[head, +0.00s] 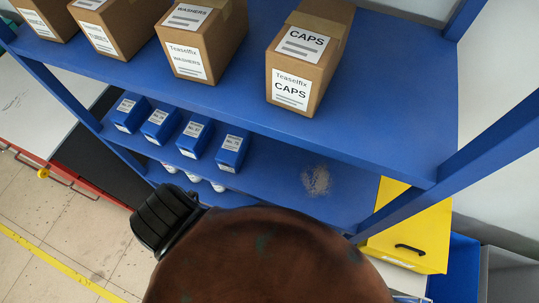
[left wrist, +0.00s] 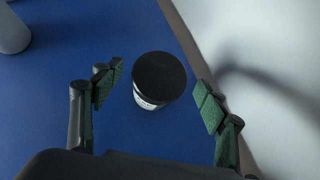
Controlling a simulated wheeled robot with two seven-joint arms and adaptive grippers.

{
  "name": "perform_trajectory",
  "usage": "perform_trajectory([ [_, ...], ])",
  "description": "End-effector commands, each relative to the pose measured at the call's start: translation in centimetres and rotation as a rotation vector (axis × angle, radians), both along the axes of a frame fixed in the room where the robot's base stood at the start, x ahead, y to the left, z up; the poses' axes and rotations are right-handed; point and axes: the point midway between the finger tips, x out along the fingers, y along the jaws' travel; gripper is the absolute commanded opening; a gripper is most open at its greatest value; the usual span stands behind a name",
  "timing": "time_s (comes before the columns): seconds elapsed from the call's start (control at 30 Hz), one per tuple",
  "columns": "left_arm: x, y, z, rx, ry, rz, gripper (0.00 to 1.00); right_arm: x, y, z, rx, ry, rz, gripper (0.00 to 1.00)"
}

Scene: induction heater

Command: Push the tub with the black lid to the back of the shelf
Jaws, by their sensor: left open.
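The tub with the black lid (left wrist: 160,77) stands upright on a blue shelf surface (left wrist: 75,145) in the left wrist view. Part of its white label shows below the lid. My left gripper (left wrist: 158,87) is open, with one green-padded finger to each side of the tub. I see clear gaps between the fingers and the tub, so it is not gripped. I cannot pick out this tub in the head view. My right gripper is not in view.
In the left wrist view a pale wall (left wrist: 265,50) lies right of the shelf's edge, and a grey rounded object (left wrist: 12,32) is top left. The head view shows a blue rack with cardboard boxes (head: 297,68), blue bins (head: 232,149) and a yellow box (head: 410,237).

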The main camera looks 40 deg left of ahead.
Motion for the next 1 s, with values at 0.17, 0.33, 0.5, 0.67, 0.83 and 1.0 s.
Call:
perform_trajectory([
  [0.17,-0.6,-1.9,1.8,0.000,-0.001,0.000,0.67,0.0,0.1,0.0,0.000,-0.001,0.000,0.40],
  [0.33,-0.8,-2.6,2.5,-0.001,0.001,0.001,0.67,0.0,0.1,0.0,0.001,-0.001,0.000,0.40],
  [0.5,-0.9,-2.6,2.5,0.000,0.001,0.001,0.67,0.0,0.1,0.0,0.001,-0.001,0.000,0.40],
  [0.67,-0.8,-2.6,2.5,0.000,0.001,0.001,0.67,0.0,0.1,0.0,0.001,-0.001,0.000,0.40],
  [0.83,-0.8,-2.6,2.5,0.000,0.001,0.001,0.67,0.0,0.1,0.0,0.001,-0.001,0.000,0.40],
  [1.0,-0.9,-2.5,2.5,0.000,0.001,0.001,0.67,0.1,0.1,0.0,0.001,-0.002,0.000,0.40],
])
